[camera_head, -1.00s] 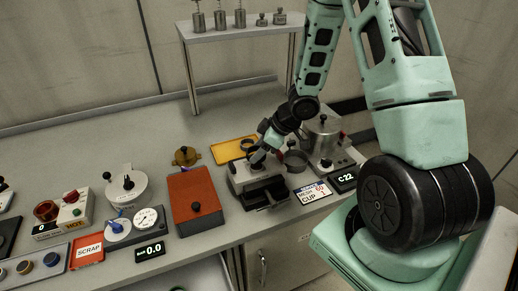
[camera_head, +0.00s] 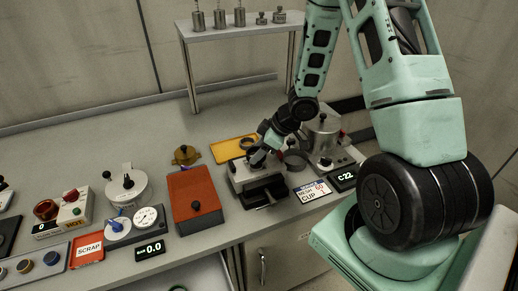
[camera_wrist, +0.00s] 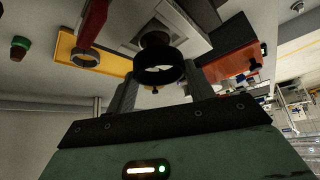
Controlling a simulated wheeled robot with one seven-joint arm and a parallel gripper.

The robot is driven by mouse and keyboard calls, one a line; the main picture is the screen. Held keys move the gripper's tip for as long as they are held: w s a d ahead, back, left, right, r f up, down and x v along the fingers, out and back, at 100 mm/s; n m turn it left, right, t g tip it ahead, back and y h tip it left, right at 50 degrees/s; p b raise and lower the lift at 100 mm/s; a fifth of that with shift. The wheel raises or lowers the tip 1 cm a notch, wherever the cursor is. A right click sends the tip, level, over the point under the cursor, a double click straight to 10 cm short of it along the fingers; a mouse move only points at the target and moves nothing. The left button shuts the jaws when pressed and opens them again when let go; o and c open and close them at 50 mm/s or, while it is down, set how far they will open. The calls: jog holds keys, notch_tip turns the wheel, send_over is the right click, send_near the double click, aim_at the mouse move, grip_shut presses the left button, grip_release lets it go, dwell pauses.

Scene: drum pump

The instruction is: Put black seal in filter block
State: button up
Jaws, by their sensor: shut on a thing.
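My gripper (camera_head: 258,158) is over the top of the grey filter block (camera_head: 240,182). In the wrist view my gripper (camera_wrist: 160,85) has its two fingers on either side of a black seal (camera_wrist: 158,75), a thick dark ring, and is shut on it. The ring is in front of the round opening of the light block (camera_wrist: 128,30). I cannot tell whether it touches the block or is apart from it. In the head view my fingers hide the seal.
A yellow tray (camera_head: 222,153) with another dark ring (camera_head: 247,143) lies behind the block. An orange-red box (camera_head: 188,184) stands to the left. A dark cup (camera_head: 295,160) and a metal pot (camera_head: 322,135) are close on the right. A label card (camera_head: 312,192) lies in front.

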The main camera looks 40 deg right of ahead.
jog(key=shift+f+b, duration=0.7)
jog(key=shift+f, duration=0.95)
dwell(1.7)
jog(key=o, duration=1.4)
jog(key=shift+c, duration=0.2)
notch_tip(320, 180, up, 8)
jog(key=p, duration=0.8)
jog(key=shift+p, duration=0.3)
